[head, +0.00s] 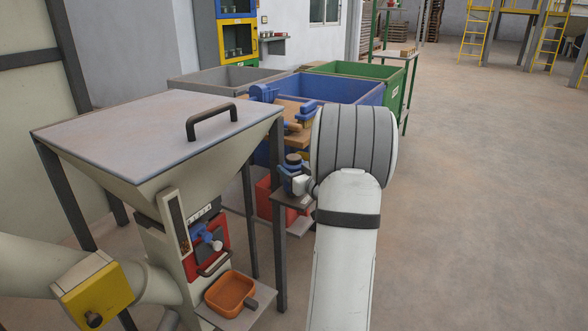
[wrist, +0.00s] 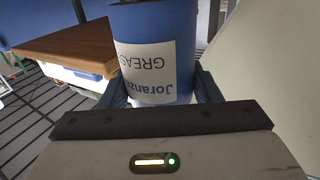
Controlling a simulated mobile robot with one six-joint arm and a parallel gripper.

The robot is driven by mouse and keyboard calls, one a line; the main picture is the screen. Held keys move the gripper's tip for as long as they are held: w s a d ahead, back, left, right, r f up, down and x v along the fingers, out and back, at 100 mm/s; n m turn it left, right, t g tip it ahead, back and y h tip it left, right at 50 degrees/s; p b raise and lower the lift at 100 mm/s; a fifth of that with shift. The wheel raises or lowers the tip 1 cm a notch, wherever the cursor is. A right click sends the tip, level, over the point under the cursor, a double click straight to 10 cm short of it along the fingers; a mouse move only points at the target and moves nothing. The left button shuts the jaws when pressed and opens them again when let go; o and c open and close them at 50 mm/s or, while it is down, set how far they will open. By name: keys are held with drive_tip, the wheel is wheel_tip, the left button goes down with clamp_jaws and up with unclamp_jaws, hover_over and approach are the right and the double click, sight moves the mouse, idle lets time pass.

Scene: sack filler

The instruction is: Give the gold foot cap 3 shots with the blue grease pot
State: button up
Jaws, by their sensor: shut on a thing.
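The blue grease pot (wrist: 152,28) fills the upper middle of the wrist view. Its white label shows "Joranz…" and "GREAS…" upside down. In the head view my gripper (head: 296,182) is small and partly hidden by my white arm, beside the hopper's front right leg. I cannot make out the gold foot cap in either view.
A hopper with a grey lid (head: 160,122) stands at the left, with an orange tray (head: 230,292) below its outlet. Behind are a blue bin (head: 345,91), a green bin (head: 393,98) and a wooden-topped bench with a blue vice (head: 264,93). Open floor lies at the right.

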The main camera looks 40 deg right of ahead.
sight(294, 157)
drive_tip(key=shift+f, duration=0.25)
drive_tip(key=shift+r, duration=0.1)
drive_tip(key=shift+r+p, duration=0.55)
drive_tip(key=shift+r, duration=0.3)
drive_tip(key=shift+f+b, duration=0.75)
drive_tip(key=shift+f, duration=0.2)
idle(0.6)
drive_tip(key=shift+r, duration=0.1)
drive_tip(key=shift+r+p, duration=0.7)
drive_tip(key=shift+r, duration=0.15)
drive_tip(key=shift+r+p, duration=1.85)
drive_tip(key=shift+r, duration=0.65)
